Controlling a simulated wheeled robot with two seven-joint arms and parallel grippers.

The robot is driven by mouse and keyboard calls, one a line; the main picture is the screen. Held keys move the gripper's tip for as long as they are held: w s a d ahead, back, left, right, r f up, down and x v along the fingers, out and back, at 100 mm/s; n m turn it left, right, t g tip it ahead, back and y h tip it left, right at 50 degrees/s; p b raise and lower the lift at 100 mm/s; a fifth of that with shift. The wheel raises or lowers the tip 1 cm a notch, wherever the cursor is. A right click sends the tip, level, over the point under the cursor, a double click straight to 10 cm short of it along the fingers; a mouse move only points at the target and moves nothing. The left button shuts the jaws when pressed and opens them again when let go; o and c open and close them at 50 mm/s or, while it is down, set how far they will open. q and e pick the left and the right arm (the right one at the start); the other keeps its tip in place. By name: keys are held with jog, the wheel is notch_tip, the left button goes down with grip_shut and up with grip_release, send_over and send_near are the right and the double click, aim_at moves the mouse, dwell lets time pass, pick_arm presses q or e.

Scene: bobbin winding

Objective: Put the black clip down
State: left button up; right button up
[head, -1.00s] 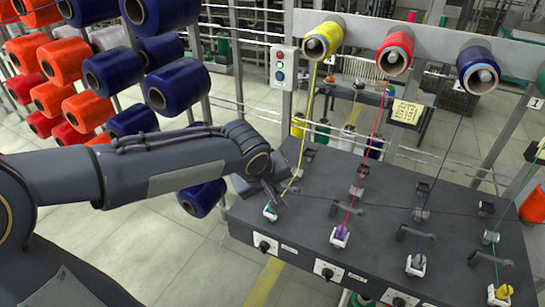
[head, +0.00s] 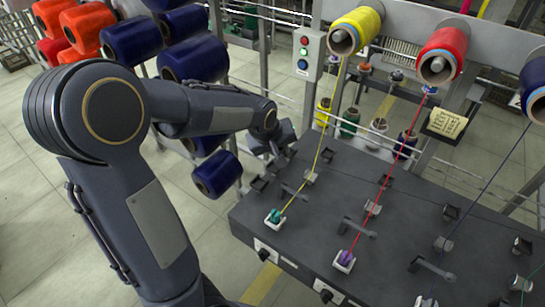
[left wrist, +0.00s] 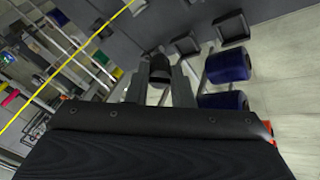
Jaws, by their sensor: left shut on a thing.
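My left gripper (head: 279,158) is over the back left corner of the dark machine table (head: 340,215). In the left wrist view its two fingers (left wrist: 160,88) are shut on the black clip (left wrist: 160,68), a small dark rounded piece at the fingertips. In the head view I cannot make the clip out from the gripper. The yellow thread (head: 321,148) runs from the yellow bobbin (head: 355,30) down to a white holder with a green piece (head: 275,217), to the right of and apart from the gripper. My right gripper is not in view.
A small black square fitting (head: 259,183) sits on the table's left edge near the gripper. A red thread (head: 385,165) runs to a white holder with a purple piece (head: 344,260). Blue spools (head: 215,173) hang on the rack left of the table. A button box (head: 309,54) stands behind.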

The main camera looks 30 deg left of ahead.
pick_arm(q)
jog(key=shift+w+a+f, duration=0.3)
jog(key=shift+a+f, duration=0.3)
jog(key=shift+f, duration=0.75)
jog(key=shift+w+a+f, duration=0.35)
jog(key=shift+a+f, duration=0.2)
jog(key=shift+f, duration=0.8)
jog(key=shift+w+a+f, duration=0.3)
jog(key=shift+a+f, duration=0.3)
jog(key=shift+f, duration=0.75)
jog(key=shift+f, duration=0.2)
jog(key=o, duration=0.9)
jog(key=shift+r, duration=0.15)
